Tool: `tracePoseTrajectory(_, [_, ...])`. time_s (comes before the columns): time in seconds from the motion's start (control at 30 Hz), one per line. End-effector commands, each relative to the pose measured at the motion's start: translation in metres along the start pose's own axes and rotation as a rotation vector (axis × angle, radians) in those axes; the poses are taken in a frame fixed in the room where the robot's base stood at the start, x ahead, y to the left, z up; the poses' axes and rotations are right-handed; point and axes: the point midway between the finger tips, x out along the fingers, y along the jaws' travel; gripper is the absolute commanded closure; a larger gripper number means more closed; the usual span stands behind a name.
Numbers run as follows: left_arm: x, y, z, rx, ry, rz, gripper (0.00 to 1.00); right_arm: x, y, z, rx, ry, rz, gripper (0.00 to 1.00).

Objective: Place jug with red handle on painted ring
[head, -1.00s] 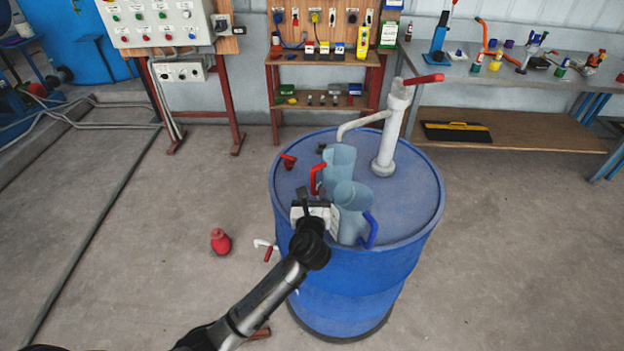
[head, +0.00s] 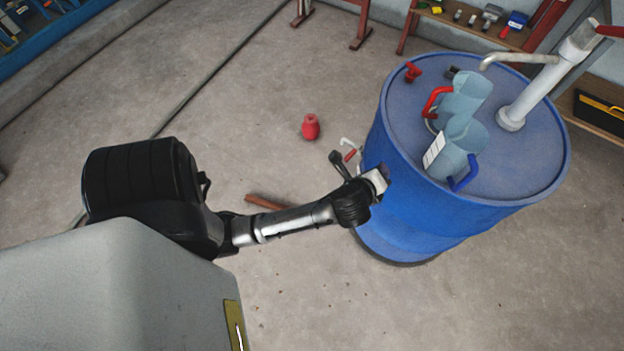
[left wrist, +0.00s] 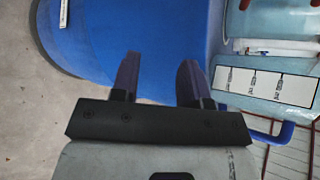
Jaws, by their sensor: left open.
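The clear bluish jug with the red handle (head: 467,90) stands upright on the blue drum's top, its handle (head: 434,101) on the left side. A similar jug with a blue handle (head: 465,138) and a white label stands directly in front of it, partly covering it. The labelled jug also shows at the right of the left wrist view (left wrist: 235,99). My left gripper (head: 384,178) is at the drum's near left side, apart from both jugs. Its two fingers (left wrist: 158,72) are apart with nothing between them. I cannot make out a painted ring clearly. My right gripper is out of view.
The blue drum (head: 415,215) has a pump with a pale spout (head: 540,90) at its right and a small red fitting (head: 412,72) at its left. A red object (head: 310,127) lies on the floor. The drum top's front right is clear.

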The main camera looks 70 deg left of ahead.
Motion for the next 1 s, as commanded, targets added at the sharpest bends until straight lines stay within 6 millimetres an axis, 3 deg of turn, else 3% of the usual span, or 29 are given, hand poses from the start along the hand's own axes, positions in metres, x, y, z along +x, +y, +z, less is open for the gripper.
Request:
tracePoseTrajectory(0.03, [-0.014,0.024,-0.007,-0.144,0.057,0.068,0.59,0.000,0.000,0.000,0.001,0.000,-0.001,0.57])
tracePoseTrajectory(0.2, [-0.065,0.087,-0.029,-0.640,0.178,0.348,0.59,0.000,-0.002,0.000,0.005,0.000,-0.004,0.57])
tracePoseTrajectory(0.4, [-0.124,0.135,-0.042,-1.049,0.181,0.664,0.59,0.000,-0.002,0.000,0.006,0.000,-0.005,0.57])
tracePoseTrajectory(0.5, [-0.146,0.147,-0.045,-1.176,0.157,0.777,0.59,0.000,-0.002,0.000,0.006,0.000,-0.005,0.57])
tracePoseTrajectory(0.67, [-0.166,0.158,-0.047,-1.283,0.123,0.882,0.59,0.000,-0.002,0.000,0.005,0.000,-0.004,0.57])
tracePoseTrajectory(1.0, [-0.170,0.160,-0.048,-1.312,0.112,0.908,0.59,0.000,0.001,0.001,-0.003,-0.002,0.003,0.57])
